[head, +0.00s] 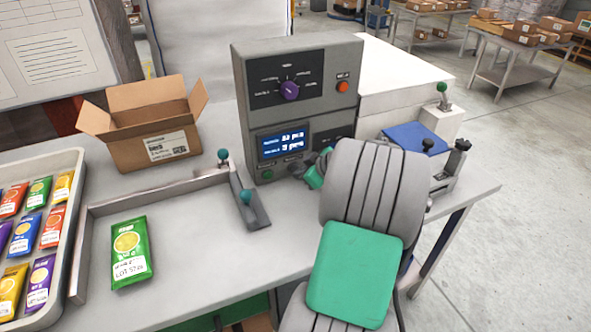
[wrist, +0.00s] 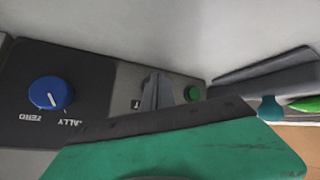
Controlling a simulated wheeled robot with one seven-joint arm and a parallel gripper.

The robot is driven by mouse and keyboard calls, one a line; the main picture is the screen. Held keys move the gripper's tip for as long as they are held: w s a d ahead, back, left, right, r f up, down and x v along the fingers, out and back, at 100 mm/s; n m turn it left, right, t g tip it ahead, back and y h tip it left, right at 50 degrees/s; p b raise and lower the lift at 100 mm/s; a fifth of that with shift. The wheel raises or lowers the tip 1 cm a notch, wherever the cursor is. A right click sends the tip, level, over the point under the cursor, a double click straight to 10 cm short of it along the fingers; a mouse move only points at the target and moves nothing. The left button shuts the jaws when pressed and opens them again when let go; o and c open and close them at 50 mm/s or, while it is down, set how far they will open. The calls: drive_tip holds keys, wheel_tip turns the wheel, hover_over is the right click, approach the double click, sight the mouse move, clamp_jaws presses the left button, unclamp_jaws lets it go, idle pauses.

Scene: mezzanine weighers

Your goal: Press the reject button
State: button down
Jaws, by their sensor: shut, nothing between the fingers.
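The grey control box (head: 300,105) stands on the bench. An orange-red button (head: 343,86) is at its upper right, with a small label above it that I cannot read surely. A green button (head: 267,174) is at its lower left, below the lit display (head: 283,143). I cannot tell from the lettering which is the reject button. My gripper (head: 298,168) is shut and empty in front of the box's lower part, right of the green button. In the wrist view, its fingers (wrist: 157,90) appear beside the green button (wrist: 192,93); contact cannot be told.
A blue knob (wrist: 50,93) marked ZERO and TALLY shows in the wrist view. Left are a green packet (head: 130,252), an open carton (head: 150,135) and a packet tray (head: 75,215). My arm hides the box's lower right.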

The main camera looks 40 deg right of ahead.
drive_tip(key=shift+s+a, duration=0.1)
drive_tip(key=shift+s, duration=0.2)
drive_tip(key=shift+s, duration=0.1)
drive_tip(key=shift+s+a+b, duration=0.1)
drive_tip(key=shift+s+a, duration=0.15)
drive_tip(key=shift+s, duration=0.5)
drive_tip(key=shift+s+a+b, duration=0.15)
drive_tip(key=shift+s+a, duration=0.05)
drive_tip(key=shift+s, duration=0.6)
drive_tip(key=shift+s+a+b, duration=0.1)
drive_tip(key=shift+s+a, duration=0.15)
drive_tip(key=shift+s, duration=0.5)
